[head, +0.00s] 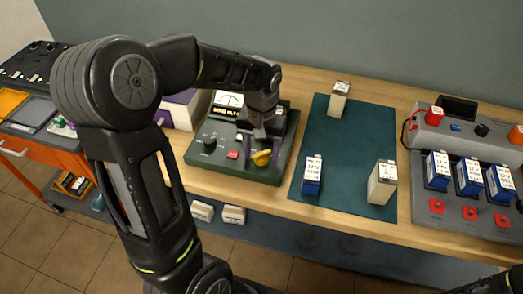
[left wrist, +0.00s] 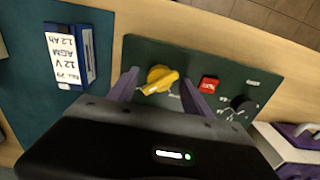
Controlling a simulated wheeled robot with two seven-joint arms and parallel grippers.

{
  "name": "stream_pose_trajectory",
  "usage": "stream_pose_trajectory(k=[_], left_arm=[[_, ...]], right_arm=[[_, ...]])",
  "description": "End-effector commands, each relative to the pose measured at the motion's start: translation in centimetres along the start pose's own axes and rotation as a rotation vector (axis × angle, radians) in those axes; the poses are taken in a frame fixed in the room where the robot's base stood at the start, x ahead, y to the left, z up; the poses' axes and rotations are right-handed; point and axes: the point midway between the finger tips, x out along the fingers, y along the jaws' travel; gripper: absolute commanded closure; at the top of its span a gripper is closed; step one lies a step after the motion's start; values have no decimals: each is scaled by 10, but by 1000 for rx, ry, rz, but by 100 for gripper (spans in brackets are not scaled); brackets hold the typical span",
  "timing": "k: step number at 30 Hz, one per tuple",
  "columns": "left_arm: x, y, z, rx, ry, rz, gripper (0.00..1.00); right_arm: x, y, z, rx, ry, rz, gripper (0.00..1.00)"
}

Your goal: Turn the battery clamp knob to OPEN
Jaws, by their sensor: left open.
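The yellow clamp knob (head: 261,157) sits on the front right part of the dark green tester (head: 205,164). The knob also shows in the left wrist view (left wrist: 160,78), its pointer end toward lower left of that picture. My left gripper (head: 259,148) is open above the tester, its purple fingers on either side of the knob. In the left wrist view the fingers (left wrist: 161,92) show a gap on both sides of the knob, and contact is not visible. The small panel lettering near the knob is not readable.
A red button (head: 232,154) and black dial (head: 209,144) are beside the knob. A teal mat (head: 335,160) to the right holds a blue battery (head: 312,175) and two pale ones. A grey charger (head: 440,212) with blue batteries stands at far right.

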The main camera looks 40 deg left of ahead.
Motion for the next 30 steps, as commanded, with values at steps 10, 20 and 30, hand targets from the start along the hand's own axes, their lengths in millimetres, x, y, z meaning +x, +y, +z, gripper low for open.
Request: stream_pose_trajectory(k=[10,20,30], left_arm=[[1,0,0,0,1,0,49],[1,0,0,0,1,0,76],[1,0,0,0,1,0,100]], right_arm=[[0,0,0,0,0,0,64],[0,0,0,0,0,0,64],[0,0,0,0,0,0,64]])
